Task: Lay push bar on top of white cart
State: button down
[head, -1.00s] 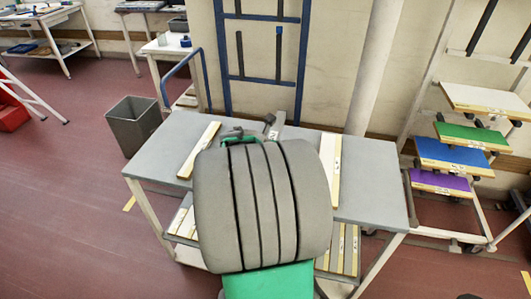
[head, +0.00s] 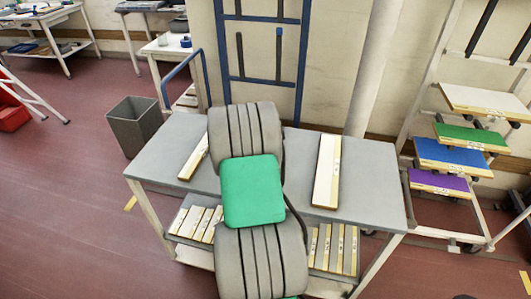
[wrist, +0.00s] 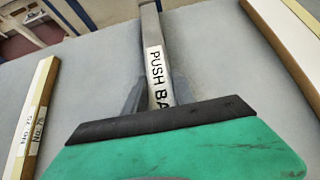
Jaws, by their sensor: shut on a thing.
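The push bar (wrist: 152,30) is a grey bar with a white label reading "PUSH BA", the rest cut off. In the wrist view my gripper (wrist: 155,92) is shut on it, with dark fingers on either side of the label. The bar is over the grey table; I cannot tell whether it touches the top. In the head view my arm hides the gripper and bar.
The grey table (head: 375,190) carries a cream board on the left (head: 194,158) and another on the right (head: 327,172). More boards lie on its lower shelf. A grey bin (head: 134,124) stands left of the table. A rack with coloured shelves (head: 452,152) stands right.

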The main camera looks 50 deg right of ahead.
jog(key=shift+f, duration=0.15)
jog(key=c, duration=1)
grip_release()
jog(key=shift+c, duration=0.2)
